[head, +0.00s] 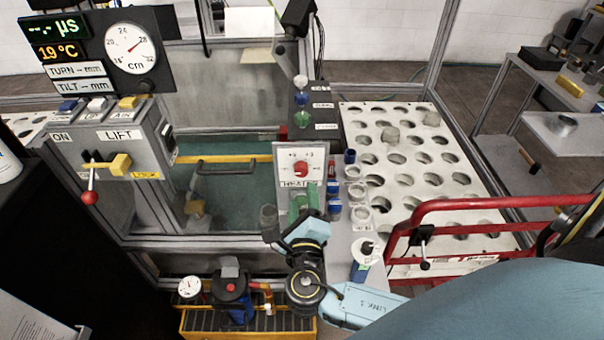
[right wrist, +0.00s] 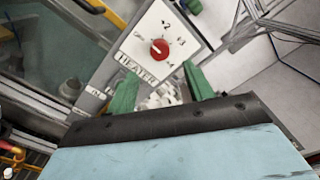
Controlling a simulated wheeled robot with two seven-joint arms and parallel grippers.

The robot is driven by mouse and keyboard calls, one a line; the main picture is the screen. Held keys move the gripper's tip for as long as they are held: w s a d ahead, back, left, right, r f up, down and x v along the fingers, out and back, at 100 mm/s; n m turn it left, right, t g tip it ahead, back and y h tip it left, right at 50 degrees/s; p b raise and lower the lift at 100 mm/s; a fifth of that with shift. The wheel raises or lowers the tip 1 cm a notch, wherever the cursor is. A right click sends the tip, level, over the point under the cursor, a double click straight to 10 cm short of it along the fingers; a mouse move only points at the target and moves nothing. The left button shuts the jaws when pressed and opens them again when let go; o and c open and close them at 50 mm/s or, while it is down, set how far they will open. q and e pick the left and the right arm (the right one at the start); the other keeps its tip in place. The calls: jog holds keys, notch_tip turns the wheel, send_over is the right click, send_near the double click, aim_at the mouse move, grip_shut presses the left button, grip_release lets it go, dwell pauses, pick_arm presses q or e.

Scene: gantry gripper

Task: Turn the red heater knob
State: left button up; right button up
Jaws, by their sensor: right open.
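The red heater knob (head: 300,169) sits on a white dial plate (head: 288,154) labelled HEATER, at the middle of the head view. In the right wrist view the red knob (right wrist: 158,49) lies on the numbered plate, with a small pale mark on its face. My right gripper (head: 303,203) is just below the plate in the head view. Its green fingers (right wrist: 161,72) are apart and empty in the right wrist view, with the knob beyond their tips and not touched. The knob's exact setting is too small to read surely. My left gripper is not in view.
A water tank (head: 235,195) with a yellow bar is left of the plate. Blue-capped containers (head: 333,200) and jars stand close on its right. A white perforated board (head: 415,160) and a red rail (head: 440,212) are farther right. A lift control box (head: 110,135) stands left.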

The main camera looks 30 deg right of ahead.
aim_at(302, 173)
jog(key=x, duration=0.8)
jog(key=shift+s, duration=0.1)
jog(key=shift+c, duration=0.2)
jog(key=c, duration=0.9)
